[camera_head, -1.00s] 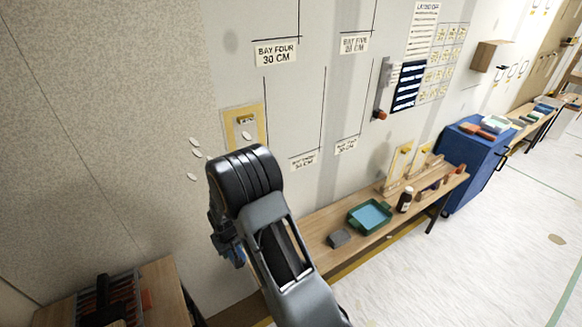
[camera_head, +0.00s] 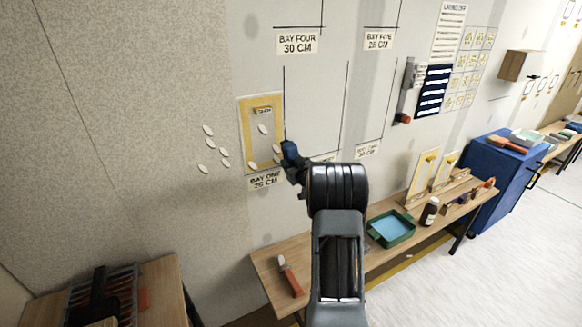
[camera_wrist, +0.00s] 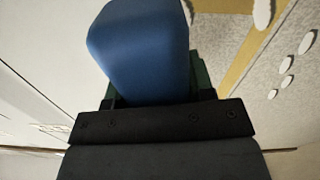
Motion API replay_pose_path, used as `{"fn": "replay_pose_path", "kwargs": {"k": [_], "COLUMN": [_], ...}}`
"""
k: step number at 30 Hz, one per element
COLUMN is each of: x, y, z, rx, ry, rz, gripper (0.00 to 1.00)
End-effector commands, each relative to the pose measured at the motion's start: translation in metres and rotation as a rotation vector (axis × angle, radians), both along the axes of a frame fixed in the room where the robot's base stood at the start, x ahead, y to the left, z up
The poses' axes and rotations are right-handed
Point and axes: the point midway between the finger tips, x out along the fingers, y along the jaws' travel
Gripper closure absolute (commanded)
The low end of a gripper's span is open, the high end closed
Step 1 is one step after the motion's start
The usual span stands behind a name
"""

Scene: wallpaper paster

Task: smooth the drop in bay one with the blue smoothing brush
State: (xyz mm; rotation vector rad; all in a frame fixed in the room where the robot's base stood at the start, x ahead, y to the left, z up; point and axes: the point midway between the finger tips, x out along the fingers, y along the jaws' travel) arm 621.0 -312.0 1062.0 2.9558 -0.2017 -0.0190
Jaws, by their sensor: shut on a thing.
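The drop in bay one (camera_head: 262,120) is a grey panel with a yellow border and a small tag at its top, on the wall above the BAY ONE label (camera_head: 265,181). Its border also shows at upper right in the wrist view (camera_wrist: 238,66). My gripper (camera_head: 297,172) is shut on the blue smoothing brush (camera_head: 290,152), whose blue body fills the upper middle of the wrist view (camera_wrist: 140,50). The brush is at the drop's lower right edge in the head view. I cannot tell whether it touches the wall.
Several white ovals (camera_head: 208,130) mark the wall left of the drop, and some lie over it. Below, a bench (camera_head: 268,262) holds a red-handled tool (camera_head: 289,276), a green tray (camera_head: 391,229) and a brown bottle (camera_head: 429,212). A rack (camera_head: 103,298) stands at lower left.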

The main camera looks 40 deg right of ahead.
Motion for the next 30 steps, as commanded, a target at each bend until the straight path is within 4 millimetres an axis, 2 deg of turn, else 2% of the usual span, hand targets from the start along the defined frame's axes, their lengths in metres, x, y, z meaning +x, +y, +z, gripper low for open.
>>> {"fn": "replay_pose_path", "kwargs": {"k": [8,14,22,30], "x": [0.000,-0.002,0.018,0.024], "y": [0.000,-0.001,-0.003,-0.004], "z": [0.002,-0.004,-0.001,0.000], "rx": [-0.002,-0.003,-0.002,-0.002], "ry": [-0.005,-0.003,-0.002,-0.002], "rz": [0.002,0.004,0.003,0.003], "gripper": [0.80,0.80,0.80,0.80]}}
